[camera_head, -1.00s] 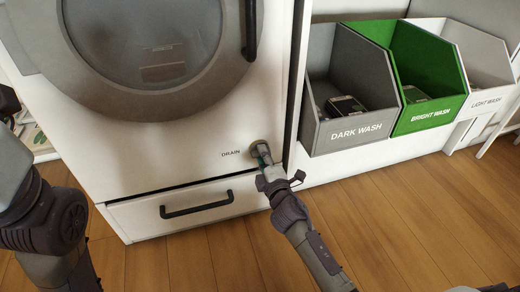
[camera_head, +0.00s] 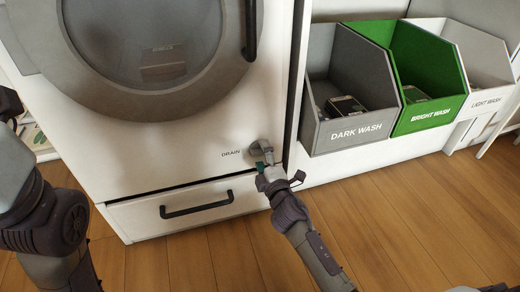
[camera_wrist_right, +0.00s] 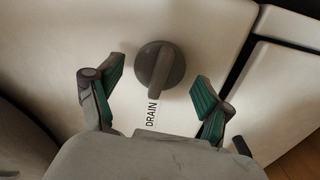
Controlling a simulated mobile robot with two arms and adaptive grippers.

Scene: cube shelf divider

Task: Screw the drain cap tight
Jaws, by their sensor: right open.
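The drain cap (camera_head: 257,149) is a round grey knob with a raised bar grip, on the white washing machine front beside the word DRAIN. In the right wrist view the cap (camera_wrist_right: 161,66) sits between and beyond the fingertips, its bar running down toward my palm. My right gripper (camera_head: 266,162) is just in front of the cap. In the right wrist view the right gripper (camera_wrist_right: 158,88) is open, with green pads on both sides and visible gaps to the cap. My left arm is at the left edge; its gripper is not shown.
The washing machine (camera_head: 130,150) has a round door above and a drawer with a dark handle (camera_head: 196,204) below. Dark, bright and light wash bins (camera_head: 355,132) stand to the right. The wooden floor (camera_head: 400,220) in front is clear.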

